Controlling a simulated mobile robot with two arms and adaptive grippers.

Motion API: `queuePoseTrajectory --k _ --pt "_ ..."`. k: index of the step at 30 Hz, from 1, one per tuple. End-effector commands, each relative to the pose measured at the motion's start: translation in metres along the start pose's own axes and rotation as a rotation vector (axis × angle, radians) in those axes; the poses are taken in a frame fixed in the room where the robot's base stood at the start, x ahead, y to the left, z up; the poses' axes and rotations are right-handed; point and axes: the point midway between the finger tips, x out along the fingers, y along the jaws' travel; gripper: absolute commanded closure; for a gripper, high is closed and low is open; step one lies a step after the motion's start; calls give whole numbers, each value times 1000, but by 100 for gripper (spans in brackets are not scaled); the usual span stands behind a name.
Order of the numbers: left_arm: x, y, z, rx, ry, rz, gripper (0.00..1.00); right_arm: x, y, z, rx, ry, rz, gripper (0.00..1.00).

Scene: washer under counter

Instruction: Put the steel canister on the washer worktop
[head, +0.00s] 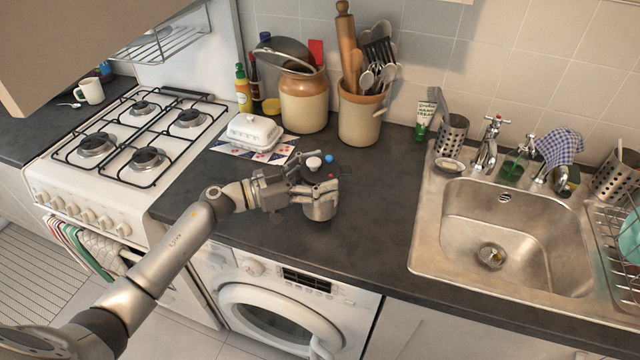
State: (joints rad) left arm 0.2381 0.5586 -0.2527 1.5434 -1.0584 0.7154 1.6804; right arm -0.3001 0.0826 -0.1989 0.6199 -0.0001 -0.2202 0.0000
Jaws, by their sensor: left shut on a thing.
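The steel canister (320,208) is a small metal cylinder at the fingers of my left gripper (318,188). My left gripper is shut on it, and the fingers hide part of its upper side. The canister looks upright, over or on the dark worktop (365,255) above the washer (281,312). I cannot tell whether its base touches the worktop. My right gripper is not in view.
A butter dish (254,131) and stoneware crocks (303,100) with utensils (360,112) stand behind. The gas hob (140,135) is to the left, the sink (515,235) to the right. The worktop between canister and sink is clear.

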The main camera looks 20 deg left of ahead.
Motion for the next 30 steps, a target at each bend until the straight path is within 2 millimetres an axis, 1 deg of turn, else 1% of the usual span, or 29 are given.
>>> queuePoseTrajectory --k 3,7,19,20,24,25,30 --pt "0 0 12 -6 6 -3 78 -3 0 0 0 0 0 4" --pt "0 0 22 -3 6 -2 78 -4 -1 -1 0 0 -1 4" --pt "-1 0 27 0 5 -1 78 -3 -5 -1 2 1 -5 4" --pt "-1 1 31 -2 -1 -1 23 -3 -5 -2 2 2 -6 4" --pt "-1 1 30 -2 -1 -1 5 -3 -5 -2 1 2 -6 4" --pt "-1 1 30 -2 -1 -1 3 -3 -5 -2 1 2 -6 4" --pt "-1 1 30 -2 -1 -1 3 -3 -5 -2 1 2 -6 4"
